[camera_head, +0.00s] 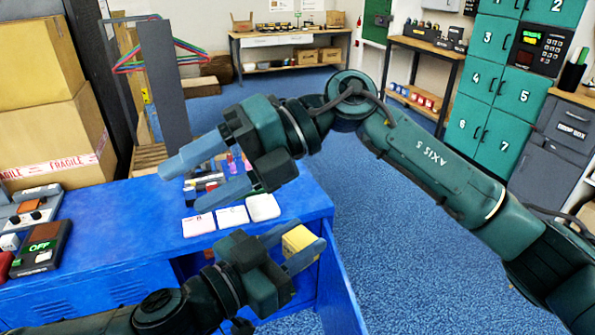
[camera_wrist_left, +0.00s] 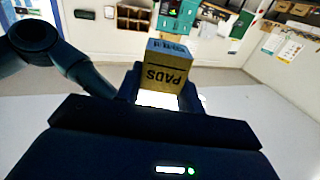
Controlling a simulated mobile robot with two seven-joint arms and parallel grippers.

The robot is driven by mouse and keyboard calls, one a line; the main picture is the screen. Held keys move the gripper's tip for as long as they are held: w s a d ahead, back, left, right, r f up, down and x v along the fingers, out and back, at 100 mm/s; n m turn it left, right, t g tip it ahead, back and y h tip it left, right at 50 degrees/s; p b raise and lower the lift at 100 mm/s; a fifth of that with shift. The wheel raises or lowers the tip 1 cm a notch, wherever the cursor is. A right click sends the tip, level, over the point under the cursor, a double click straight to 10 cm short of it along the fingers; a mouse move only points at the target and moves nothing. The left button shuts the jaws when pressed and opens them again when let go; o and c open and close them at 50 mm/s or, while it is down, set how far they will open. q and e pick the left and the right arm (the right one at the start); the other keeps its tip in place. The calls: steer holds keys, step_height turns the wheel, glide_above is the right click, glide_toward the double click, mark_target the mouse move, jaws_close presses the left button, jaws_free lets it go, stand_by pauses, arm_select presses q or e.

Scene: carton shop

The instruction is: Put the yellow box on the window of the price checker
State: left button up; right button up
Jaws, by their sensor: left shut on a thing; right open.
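The yellow box (camera_head: 299,240) is held between the fingers of my left gripper (camera_head: 306,252), beside the right end of the blue desk. In the left wrist view the yellow box (camera_wrist_left: 166,66) stands between the fingertips, its side lettered PADS upside down. My right gripper (camera_head: 180,189) is open above the desk, its fingers pointing left, with small items below and behind it. A dark device with a lit green OFF display (camera_head: 41,247) sits at the desk's left; I cannot tell whether it is the price checker. No window is clearly readable as one.
The blue desk (camera_head: 110,228) bears three small pale cards or pads (camera_head: 232,216) near its right part, and other devices (camera_head: 30,214) at the left. Large cartons (camera_head: 50,135) stand behind it. The blue floor (camera_head: 360,190) to the right is clear.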

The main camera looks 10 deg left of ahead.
steer(key=d+f+n+t+h, duration=0.1)
steer(key=d+f+t+h, duration=0.25)
steer(key=h, duration=0.35)
steer(key=r+t+h, duration=0.2)
steer(key=t+h, duration=0.2)
steer(key=h, duration=0.1)
glide_above(298, 237)
step_height(298, 237, down, 12)
steer(key=shift+r, duration=0.1)
steer(key=c, duration=1)
arm_select(q)
steer(key=o, duration=1)
arm_select(e)
steer(key=shift+c, duration=0.3)
